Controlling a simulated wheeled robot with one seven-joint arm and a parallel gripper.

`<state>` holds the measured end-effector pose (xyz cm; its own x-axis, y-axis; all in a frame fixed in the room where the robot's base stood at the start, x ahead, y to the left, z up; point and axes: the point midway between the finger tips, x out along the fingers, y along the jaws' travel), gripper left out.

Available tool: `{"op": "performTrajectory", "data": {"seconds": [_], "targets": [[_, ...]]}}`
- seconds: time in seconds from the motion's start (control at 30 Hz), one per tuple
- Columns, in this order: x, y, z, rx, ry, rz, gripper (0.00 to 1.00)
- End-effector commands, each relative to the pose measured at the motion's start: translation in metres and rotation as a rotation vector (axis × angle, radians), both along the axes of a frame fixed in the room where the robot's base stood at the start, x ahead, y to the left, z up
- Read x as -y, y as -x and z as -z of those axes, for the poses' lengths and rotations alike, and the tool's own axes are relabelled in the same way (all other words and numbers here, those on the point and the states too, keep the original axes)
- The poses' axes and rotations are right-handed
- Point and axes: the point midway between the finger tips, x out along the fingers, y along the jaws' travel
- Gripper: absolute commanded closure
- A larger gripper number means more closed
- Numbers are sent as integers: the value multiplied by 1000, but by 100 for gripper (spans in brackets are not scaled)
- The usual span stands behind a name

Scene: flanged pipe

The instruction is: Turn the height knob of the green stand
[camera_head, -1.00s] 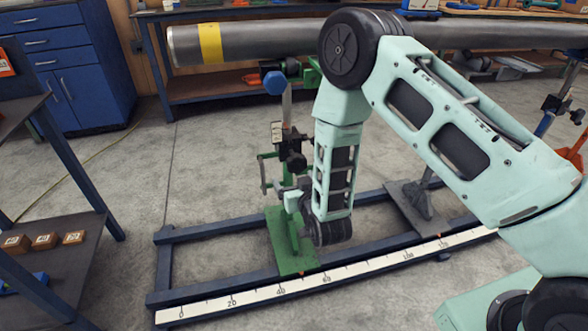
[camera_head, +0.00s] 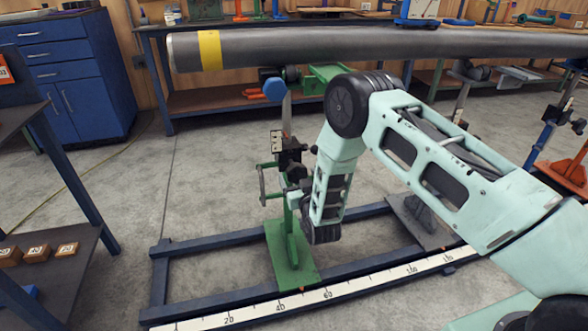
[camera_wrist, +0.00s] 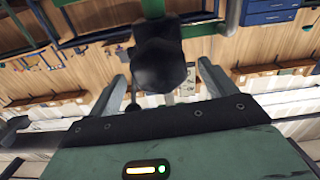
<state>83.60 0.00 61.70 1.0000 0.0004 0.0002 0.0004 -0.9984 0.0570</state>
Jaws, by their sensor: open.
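The green stand (camera_head: 282,246) stands on the blue floor frame, with a green base plate and an upright post. Its black height knob (camera_head: 296,173) sticks out on the right side of the post, below a black clamp block. In the wrist view the dark knob (camera_wrist: 160,62) is large and lies between the two grey fingers of my gripper (camera_wrist: 162,80). The fingers are spread apart, with a visible gap on each side of the knob. In the head view my gripper (camera_head: 294,197) is at the post, just below the knob, partly hidden by my wrist.
A long grey pipe (camera_head: 300,47) with a yellow band runs across above the stand. A white scale (camera_head: 300,302) lies along the floor frame (camera_head: 215,291). A dark shelf stands at the left. A grey-based stand is at right.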

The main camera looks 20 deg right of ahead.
Motion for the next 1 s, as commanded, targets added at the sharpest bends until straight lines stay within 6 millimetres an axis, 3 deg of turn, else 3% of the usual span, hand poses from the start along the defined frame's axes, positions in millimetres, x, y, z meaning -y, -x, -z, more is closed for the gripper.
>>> {"op": "performTrajectory", "data": {"seconds": [0.1,0.3,0.73,0.77,0.9,1.0], "targets": [[1,-24,1,3,0,2,16],[0,-50,0,2,-1,1,16],[0,-59,0,-1,0,0,16],[0,-59,0,-1,0,0,22],[0,-59,0,-1,0,0,61],[0,-59,0,-1,0,0,61]]}}
